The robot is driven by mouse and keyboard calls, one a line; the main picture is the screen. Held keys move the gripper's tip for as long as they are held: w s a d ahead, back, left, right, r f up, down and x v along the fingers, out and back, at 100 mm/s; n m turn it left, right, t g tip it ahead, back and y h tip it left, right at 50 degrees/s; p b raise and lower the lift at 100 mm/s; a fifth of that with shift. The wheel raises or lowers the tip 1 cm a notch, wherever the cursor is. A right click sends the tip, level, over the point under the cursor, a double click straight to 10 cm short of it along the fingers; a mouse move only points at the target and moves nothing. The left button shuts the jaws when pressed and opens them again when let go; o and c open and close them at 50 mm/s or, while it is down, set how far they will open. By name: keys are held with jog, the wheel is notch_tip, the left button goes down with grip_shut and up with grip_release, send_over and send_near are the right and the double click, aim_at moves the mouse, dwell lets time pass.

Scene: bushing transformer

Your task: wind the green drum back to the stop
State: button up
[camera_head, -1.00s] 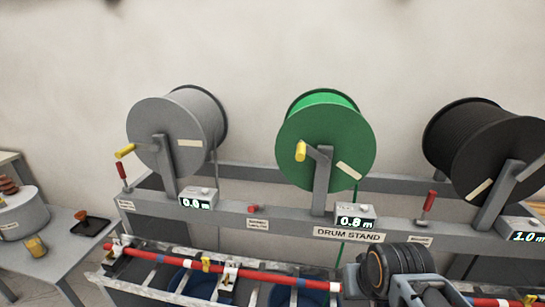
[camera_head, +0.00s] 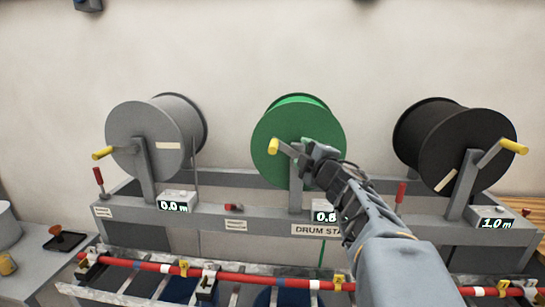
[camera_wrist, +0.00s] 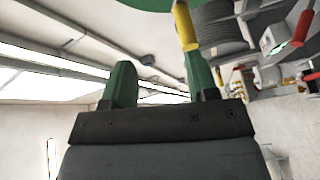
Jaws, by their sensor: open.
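The green drum (camera_head: 272,125) sits on the stand between a grey and a black drum. Its crank has a yellow handle (camera_head: 273,146) at the left of the hub. My gripper (camera_head: 303,150) is in front of the drum's lower right part, just right of the handle, hiding the crank arm and hub. In the wrist view my open gripper (camera_wrist: 158,68) has two green fingers, and the yellow handle (camera_wrist: 184,27) shows by the right finger's tip. I cannot tell whether they touch. The drum's counter (camera_head: 323,217) is partly hidden by my arm; "0.8" is readable.
The grey drum (camera_head: 142,125) at left has a counter (camera_head: 173,204) reading 0.0 m. The black drum (camera_head: 437,130) at right has a counter (camera_head: 495,222) reading 1.0 m. Red levers (camera_head: 99,180) stand on the rail. A red bar (camera_head: 245,278) runs along the front.

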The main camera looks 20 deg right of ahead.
aim_at(273, 147)
jog(key=w+a+n+y, duration=0.1)
jog(key=w+n+y, duration=0.1)
jog(key=w, duration=0.2)
jog(key=w+a+f+n+g+y+p, duration=0.1)
jog(key=w+n, duration=0.1)
jog(key=w, duration=0.2)
jog(key=w+a+f+n+y+p, duration=0.1)
jog(key=w+n+y, duration=0.1)
jog(key=w+n, duration=0.1)
jog(key=shift+w+a+y, duration=0.25)
jog(key=shift+w+y, duration=0.05)
jog(key=shift+w, duration=0.6)
grip_shut()
